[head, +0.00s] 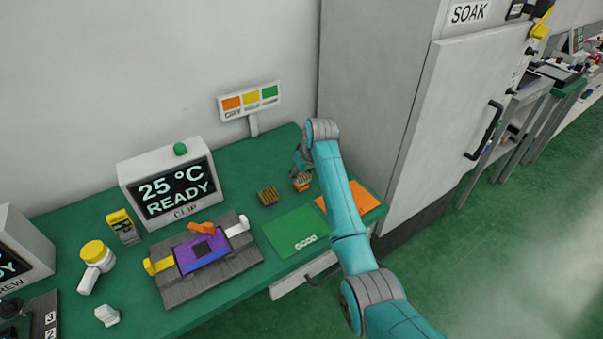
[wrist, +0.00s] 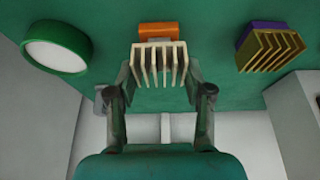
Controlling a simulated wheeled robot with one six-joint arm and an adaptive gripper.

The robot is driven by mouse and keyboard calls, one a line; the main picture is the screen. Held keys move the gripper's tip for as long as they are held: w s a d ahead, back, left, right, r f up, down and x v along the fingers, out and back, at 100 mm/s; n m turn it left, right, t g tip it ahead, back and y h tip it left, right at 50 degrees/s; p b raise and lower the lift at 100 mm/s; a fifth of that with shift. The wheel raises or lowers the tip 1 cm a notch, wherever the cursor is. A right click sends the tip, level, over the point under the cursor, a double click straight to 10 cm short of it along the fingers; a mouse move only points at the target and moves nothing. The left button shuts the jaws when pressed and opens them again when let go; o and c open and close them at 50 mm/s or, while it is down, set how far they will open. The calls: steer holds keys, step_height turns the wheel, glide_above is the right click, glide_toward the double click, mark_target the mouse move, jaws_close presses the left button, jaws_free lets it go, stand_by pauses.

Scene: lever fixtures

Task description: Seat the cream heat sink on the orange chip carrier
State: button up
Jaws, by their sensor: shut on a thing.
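The cream heat sink (wrist: 160,62), a block with upright fins, is between the fingers of my gripper (wrist: 160,82), which is shut on it. In the head view the heat sink (head: 301,179) shows small near the back of the bench, and my arm partly hides the gripper. An orange block (wrist: 158,30), probably the orange chip carrier, shows just beyond the heat sink in the wrist view. Orange also shows under the heat sink in the head view (head: 302,187). I cannot tell whether the two touch or the sink is seated.
A gold finned heat sink (head: 268,196) stands to the left, with purple by it in the wrist view. A green mat (head: 294,232) and an orange mat (head: 362,199) lie in front. The clip fixture (head: 185,288) holds a purple board (head: 203,252). A tall grey cabinet (head: 375,90) stands right.

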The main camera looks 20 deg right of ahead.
steer(key=shift+f, duration=0.6)
steer(key=o, duration=1.6)
steer(key=shift+r, duration=3.5)
